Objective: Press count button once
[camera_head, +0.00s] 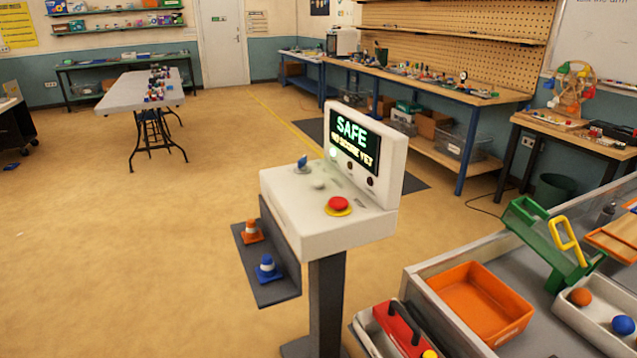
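A white console (335,235) stands on a dark post in the middle of the head view. Its upright screen (354,147) shows "SAFE" in green above a line of pale text, with small round dark spots and a lit greenish spot below. The sloped top carries a blue knob or lever (302,162), a pale round button (319,184) and a red button (338,203) on a yellow ring. No label shows which of these is the count button. Neither of my grippers is in view, and nothing touches the console.
Open floor lies left of the console.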

